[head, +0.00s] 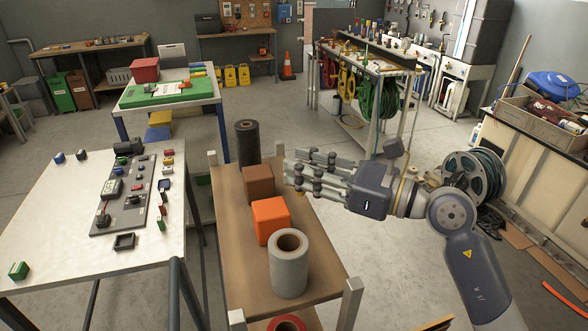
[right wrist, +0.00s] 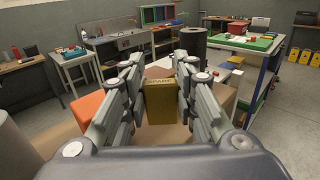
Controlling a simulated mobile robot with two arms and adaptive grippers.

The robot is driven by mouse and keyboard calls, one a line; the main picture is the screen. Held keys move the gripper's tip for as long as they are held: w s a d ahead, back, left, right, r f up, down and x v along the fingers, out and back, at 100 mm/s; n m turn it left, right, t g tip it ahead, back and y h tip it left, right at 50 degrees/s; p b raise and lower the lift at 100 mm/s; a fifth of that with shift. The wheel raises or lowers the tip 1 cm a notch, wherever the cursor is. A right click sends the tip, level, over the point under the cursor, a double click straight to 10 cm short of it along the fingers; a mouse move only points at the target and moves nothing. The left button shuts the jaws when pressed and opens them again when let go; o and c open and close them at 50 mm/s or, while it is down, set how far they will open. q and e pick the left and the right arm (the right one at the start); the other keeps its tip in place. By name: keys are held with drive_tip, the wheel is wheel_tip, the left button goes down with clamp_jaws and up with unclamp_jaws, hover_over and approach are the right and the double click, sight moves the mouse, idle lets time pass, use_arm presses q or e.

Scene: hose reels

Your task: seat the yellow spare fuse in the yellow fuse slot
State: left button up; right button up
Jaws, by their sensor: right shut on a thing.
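My right gripper (head: 302,176) reaches in from the right above the narrow wooden-topped stand. It is shut on the yellow spare fuse (right wrist: 161,98), a yellow block with dark lettering on its top edge, held between the fingers in the right wrist view. In the head view the fingers mostly hide the fuse. A dark grey panel (head: 128,196) with several small coloured blocks and fittings lies on the white table at the left, apart from the gripper. I cannot tell which spot on it is the yellow fuse slot. My left gripper is not in view.
The stand (head: 240,268) holds a black roll (head: 248,143), a brown block (head: 258,182), an orange block (head: 271,218) and a grey roll (head: 288,272). The white table (head: 60,215) has clear surface left of the panel. A gap separates table and stand.

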drive_tip(key=shift+w+a, duration=0.1)
drive_tip(key=shift+a, duration=0.75)
drive_tip(key=shift+f+p, duration=0.35)
drive_tip(key=shift+f, duration=0.05)
wheel_tip(320, 180, down, 2)
drive_tip(key=shift+p, duration=0.5)
drive_tip(key=shift+f, duration=0.35)
drive_tip(key=shift+d+f, duration=0.1)
drive_tip(key=shift+f, duration=0.15)
drive_tip(key=o, duration=0.6)
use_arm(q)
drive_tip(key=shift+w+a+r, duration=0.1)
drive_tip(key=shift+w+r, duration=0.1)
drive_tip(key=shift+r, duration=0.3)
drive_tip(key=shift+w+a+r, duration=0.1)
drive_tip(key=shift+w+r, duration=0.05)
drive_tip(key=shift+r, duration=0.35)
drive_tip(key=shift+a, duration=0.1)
